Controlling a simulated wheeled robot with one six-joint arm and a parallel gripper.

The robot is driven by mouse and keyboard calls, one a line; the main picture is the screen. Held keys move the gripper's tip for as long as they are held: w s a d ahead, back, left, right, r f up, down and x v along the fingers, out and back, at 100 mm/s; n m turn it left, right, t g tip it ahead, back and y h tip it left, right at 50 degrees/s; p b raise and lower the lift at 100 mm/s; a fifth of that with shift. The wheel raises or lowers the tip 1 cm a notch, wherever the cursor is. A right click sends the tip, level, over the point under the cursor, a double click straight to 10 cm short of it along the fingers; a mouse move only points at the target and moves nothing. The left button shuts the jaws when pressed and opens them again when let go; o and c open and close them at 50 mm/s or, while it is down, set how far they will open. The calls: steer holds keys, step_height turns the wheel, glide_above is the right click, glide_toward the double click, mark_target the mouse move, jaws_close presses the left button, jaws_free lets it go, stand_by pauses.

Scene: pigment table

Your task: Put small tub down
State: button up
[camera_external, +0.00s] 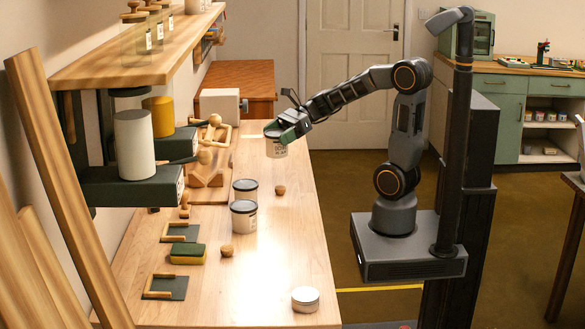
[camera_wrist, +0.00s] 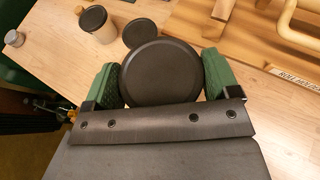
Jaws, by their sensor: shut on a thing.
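The small tub (camera_external: 277,148) is white with dark print and a dark lid. It is upright near the far end of the workbench (camera_external: 285,230), close to its right edge. My gripper (camera_external: 287,132) is shut on it from the right side. In the wrist view its round dark lid (camera_wrist: 160,72) fills the gap between my green fingers, and the lid hides the tub's body. I cannot tell whether its base touches the bench or hangs just above it.
Two similar dark-lidded tubs, one at the front (camera_external: 243,217) and one behind (camera_external: 245,188), stand mid-bench. Wooden knobs, a green block (camera_external: 188,254) and a low round tin (camera_external: 305,299) lie nearer. A wooden frame (camera_external: 210,170) stands left of the held tub. Bare bench lies between.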

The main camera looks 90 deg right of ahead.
steer(key=w+f, duration=0.3)
steer(key=w+d+f, duration=0.1)
steer(key=w+f, duration=0.2)
steer(key=w+d+f, duration=0.1)
steer(key=w+f, duration=0.2)
steer(key=f, duration=0.1)
steer(key=shift+w+d+b, duration=0.15)
steer(key=shift+b, duration=0.25)
steer(key=shift+f, duration=0.5)
steer(key=shift+f, duration=0.1)
steer(key=o, duration=0.9)
